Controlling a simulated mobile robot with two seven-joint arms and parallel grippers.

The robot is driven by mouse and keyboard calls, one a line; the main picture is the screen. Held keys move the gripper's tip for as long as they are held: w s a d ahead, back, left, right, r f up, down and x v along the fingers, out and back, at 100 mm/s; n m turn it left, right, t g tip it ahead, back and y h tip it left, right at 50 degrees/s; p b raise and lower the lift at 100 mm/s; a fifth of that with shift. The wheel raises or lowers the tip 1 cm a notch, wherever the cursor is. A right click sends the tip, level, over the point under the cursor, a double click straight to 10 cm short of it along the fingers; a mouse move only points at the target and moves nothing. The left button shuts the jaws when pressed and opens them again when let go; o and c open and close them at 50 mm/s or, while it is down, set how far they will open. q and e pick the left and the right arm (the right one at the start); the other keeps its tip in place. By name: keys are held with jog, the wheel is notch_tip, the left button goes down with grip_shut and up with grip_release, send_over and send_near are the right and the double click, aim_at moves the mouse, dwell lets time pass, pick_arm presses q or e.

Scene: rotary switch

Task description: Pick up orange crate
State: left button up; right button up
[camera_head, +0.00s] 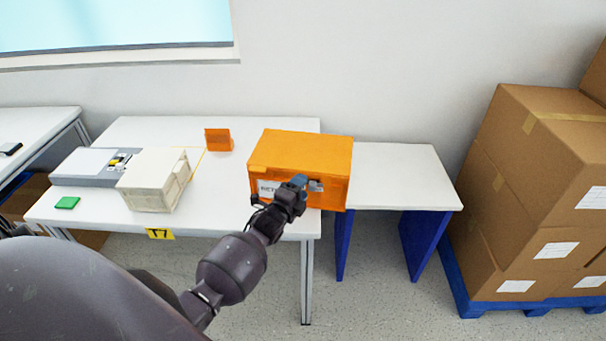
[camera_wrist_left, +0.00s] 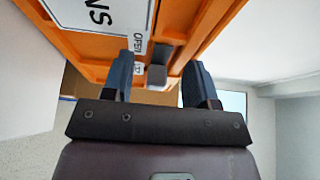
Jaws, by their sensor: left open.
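The orange crate (camera_head: 303,152) is a closed-looking box at the right end of the white table (camera_head: 224,222), next to a smaller, blue-legged table. Its front carries a white label and a small grey latch-like piece. My left gripper (camera_head: 303,184) is at the crate's front face, partly covering it. In the left wrist view the crate (camera_wrist_left: 190,25) fills the top, with the label at upper left. The open fingers of my left gripper (camera_wrist_left: 161,78) stand on either side of the grey piece (camera_wrist_left: 157,76); I cannot tell whether they touch it. My right gripper is not in view.
A beige box (camera_head: 152,184), a grey device (camera_head: 88,166), a small orange holder (camera_head: 218,139) and a green block (camera_head: 67,202) are on the table's left part. The smaller table (camera_head: 405,175) is bare. Cardboard boxes (camera_head: 540,190) stand on a blue pallet at right.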

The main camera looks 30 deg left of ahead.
pick_arm(q)
grip_shut()
dwell(0.5)
dwell(0.5)
jog(key=shift+r, duration=0.15)
dwell(0.4)
